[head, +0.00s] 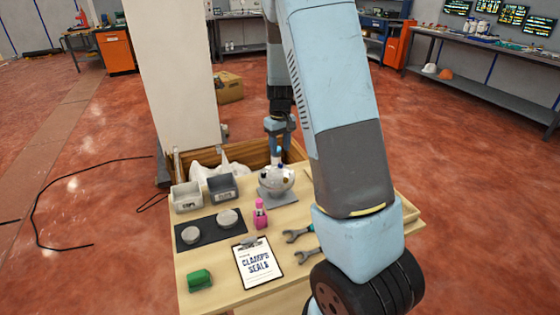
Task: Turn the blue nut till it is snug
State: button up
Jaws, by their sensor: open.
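A rounded silver-grey dispenser body (272,181) stands on a grey base plate (280,197) at the back middle of the table, with small dark and yellow details on it. My gripper (279,151) points down just above the top of the dispenser. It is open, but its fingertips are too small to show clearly. A small patch of blue shows at the dispenser's top, close under the gripper. I cannot tell for sure whether this is the blue nut, nor whether the fingers are around it or touching it.
The wooden table (222,290) holds a light bin (187,197), a dark bin (222,189), a black mat (191,245) with two grey discs, a pink bottle (260,214), a clipboard (259,266), wrenches (297,236) and a green block (200,280). A white column rises behind.

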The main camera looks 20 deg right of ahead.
aim_at(281, 166)
jog(key=shift+f, duration=3.1)
jog(key=shift+c, duration=0.2)
grip_shut()
